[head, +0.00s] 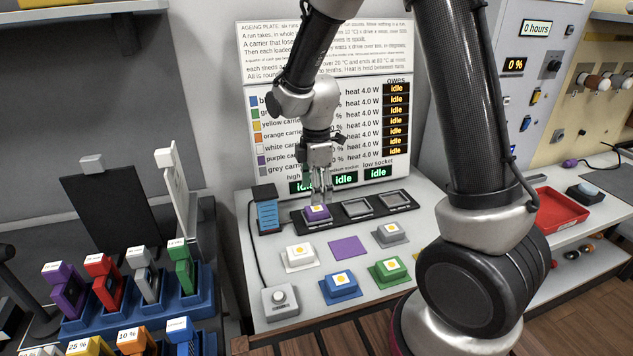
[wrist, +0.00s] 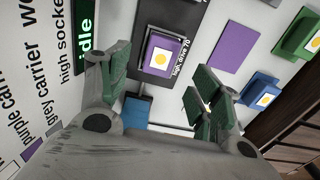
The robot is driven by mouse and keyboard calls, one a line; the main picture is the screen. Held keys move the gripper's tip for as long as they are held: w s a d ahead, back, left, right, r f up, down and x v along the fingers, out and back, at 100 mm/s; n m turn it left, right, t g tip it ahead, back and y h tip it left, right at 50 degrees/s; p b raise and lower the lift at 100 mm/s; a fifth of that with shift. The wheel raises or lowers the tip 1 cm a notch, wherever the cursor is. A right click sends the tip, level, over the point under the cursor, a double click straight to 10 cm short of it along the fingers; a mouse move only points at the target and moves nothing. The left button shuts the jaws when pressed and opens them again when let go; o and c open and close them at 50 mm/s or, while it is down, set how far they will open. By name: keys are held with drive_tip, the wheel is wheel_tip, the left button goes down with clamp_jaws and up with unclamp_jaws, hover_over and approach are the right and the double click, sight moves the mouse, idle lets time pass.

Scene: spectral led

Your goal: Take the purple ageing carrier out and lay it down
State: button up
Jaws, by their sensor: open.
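The purple carrier (head: 317,213) sits in the leftmost socket of the black ageing plate (head: 345,226). It has a yellow dot on a white top and also shows in the wrist view (wrist: 175,57). My gripper (head: 320,195) is open, directly above the purple carrier in the head view. In the wrist view its fingers (wrist: 160,88) stand apart with the carrier beyond and between them. I cannot tell whether the fingertips touch it. A flat purple patch (head: 347,248) lies bare on the white bench, and it also shows in the wrist view (wrist: 233,47).
White (head: 299,257), blue (head: 341,288), green (head: 388,272) and grey (head: 390,235) carriers stand around the purple patch. The other two sockets (head: 357,208) look empty. A blue block (head: 268,215) is left of the plate. A knob box (head: 281,300) stands at the front left.

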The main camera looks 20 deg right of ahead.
sight(317, 208)
wheel_tip(317, 208, down, 6)
drive_tip(key=shift+r, duration=0.1)
drive_tip(key=c, duration=1.2)
drive_tip(key=shift+r, duration=0.4)
drive_tip(key=shift+r, duration=1.1)
drive_tip(key=shift+r, duration=0.4)
